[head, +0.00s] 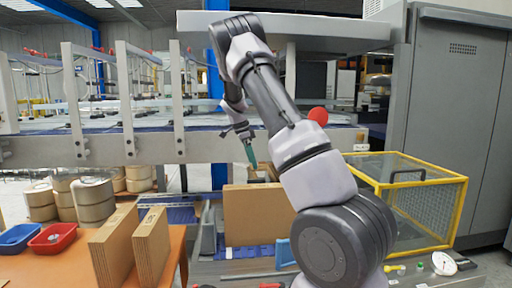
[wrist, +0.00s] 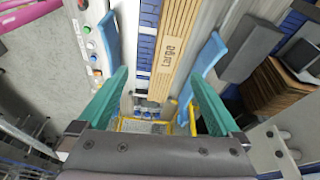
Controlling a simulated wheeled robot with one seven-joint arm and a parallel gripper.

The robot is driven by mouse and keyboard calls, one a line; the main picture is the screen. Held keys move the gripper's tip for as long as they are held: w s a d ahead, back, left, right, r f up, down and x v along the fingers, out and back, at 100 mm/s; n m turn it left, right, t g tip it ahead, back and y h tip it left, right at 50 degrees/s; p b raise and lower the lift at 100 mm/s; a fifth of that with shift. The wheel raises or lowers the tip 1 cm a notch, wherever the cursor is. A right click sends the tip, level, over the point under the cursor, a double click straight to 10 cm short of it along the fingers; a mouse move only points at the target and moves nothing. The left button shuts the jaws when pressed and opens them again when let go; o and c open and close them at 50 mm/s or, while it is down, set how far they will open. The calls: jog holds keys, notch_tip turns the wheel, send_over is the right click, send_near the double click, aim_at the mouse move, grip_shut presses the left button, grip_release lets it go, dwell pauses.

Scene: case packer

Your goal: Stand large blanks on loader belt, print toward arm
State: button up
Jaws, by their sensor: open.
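A bundle of brown blanks marked "Large" (wrist: 178,45) shows its striped edge in the wrist view, between blue side guides. In the head view a large brown blank face (head: 255,215) stands upright on the loader, partly behind my arm. Two more brown bundles (head: 115,245) (head: 151,245) stand on edge on the orange table. The blue loader belt (wrist: 146,48) shows beside the marked bundle. My gripper (head: 250,152) has green fingers and is above the standing blank. In the wrist view (wrist: 159,76) its fingers are apart, with nothing clearly held between them.
Red (head: 52,237) and blue (head: 17,237) bins sit on the orange table (head: 60,268). A yellow-framed mesh guard (head: 425,200) is right of my arm. A grey cabinet (head: 455,110) stands behind it. A button panel (wrist: 90,42) is left of the belt. Tape rolls (head: 95,200) stand behind.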

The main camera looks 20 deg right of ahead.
jog(key=s+a+r+n+t+y, duration=0.3)
jog(key=s+a+r+n, duration=0.15)
jog(key=s+r, duration=0.7)
jog(key=s+a+r+n+t, duration=0.1)
jog(key=s+a+r+n, duration=0.1)
jog(key=s, duration=0.6)
jog(key=s+a+r+n+t+y, duration=0.1)
jog(key=s+a+n, duration=0.3)
jog(key=s, duration=0.4)
jog(key=s+a+r+n+t+y, duration=0.1)
jog(key=s+a+r+n+t, duration=0.1)
jog(key=s, duration=0.6)
jog(key=r+n+t, duration=0.1)
jog(key=r+n, duration=0.1)
jog(key=n, duration=0.1)
jog(key=shift+s+a+n, duration=0.3)
jog(key=shift+a+n, duration=0.05)
jog(key=shift+a, duration=0.05)
